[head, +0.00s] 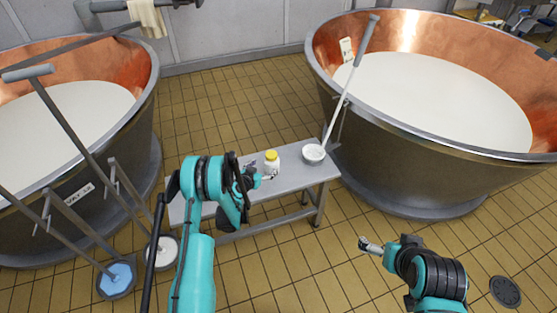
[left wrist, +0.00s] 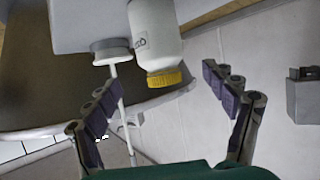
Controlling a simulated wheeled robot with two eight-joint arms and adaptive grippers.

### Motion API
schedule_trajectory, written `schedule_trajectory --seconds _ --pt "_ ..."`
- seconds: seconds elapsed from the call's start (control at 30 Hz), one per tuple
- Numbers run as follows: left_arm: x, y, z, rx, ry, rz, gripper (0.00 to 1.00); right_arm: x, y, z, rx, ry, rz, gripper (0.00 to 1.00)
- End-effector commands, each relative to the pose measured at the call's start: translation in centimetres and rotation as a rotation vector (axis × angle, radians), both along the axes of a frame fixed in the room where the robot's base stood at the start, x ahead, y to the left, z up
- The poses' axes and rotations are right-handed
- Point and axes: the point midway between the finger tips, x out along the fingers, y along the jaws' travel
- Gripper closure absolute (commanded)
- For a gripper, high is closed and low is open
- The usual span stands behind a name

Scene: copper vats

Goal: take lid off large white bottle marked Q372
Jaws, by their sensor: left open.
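The white bottle (head: 272,167) stands on the grey bench, with its yellow lid (head: 271,155) on. In the left wrist view the bottle (left wrist: 156,38) appears upside down, with the lid (left wrist: 168,78) lying between the fingers in the picture. Its label is only partly in sight and I cannot read the full mark. My left gripper (head: 265,179) is close to the bottle at bench height; in the left wrist view its fingers are spread on either side, apart from the lid. My right gripper (head: 369,246) is above the floor right of the bench, away from the bottle; its opening is too small to judge.
The bench (head: 226,205) also bears a white bowl-shaped tool (head: 313,154) with a long handle leaning on the right copper vat (head: 440,150). A left vat (head: 136,125) stands beyond the bench's left end. Long-handled tools stand at left. Floor at front right is mostly clear.

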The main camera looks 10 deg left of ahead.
Motion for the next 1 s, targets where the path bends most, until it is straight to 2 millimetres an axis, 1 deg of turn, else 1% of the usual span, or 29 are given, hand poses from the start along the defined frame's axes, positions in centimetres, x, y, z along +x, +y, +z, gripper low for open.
schedule_trajectory --seconds 0.03,0.17,0.37,0.57,0.7,0.8,0.97,1.0 --pt "-0.1 0.2 -0.7 0.001 -0.006 0.001 0.16 0.0 0.0 0.1 0.0 0.0 0.0 0.0" --pt "0.3 0.1 -1.7 0.002 -0.014 0.001 0.16 0.0 0.0 -0.2 0.0 0.0 0.0 0.0" --pt "2.4 -0.3 -2.7 0.002 -0.014 0.001 0.16 0.0 0.0 -1.1 0.0 0.0 0.0 0.0" --pt "5.1 -0.7 -4.1 0.002 -0.013 0.001 0.16 0.0 0.0 -2.9 0.0 0.0 0.0 0.0" --pt "6.5 -1.1 -4.5 0.002 -0.013 0.001 0.16 0.0 0.0 -3.4 0.0 0.0 0.0 0.0" --pt "6.9 -1.1 -4.5 0.002 -0.013 0.001 0.16 0.0 0.0 -3.4 0.0 0.0 0.0 0.0" --pt "6.9 -1.1 -4.4 0.002 -0.013 0.003 0.16 0.0 0.0 -3.3 0.0 0.0 0.0 0.0" --pt "6.9 -1.1 -4.4 0.002 -0.013 0.003 0.21 0.0 0.0 -3.3 0.0 0.0 0.0 0.0"
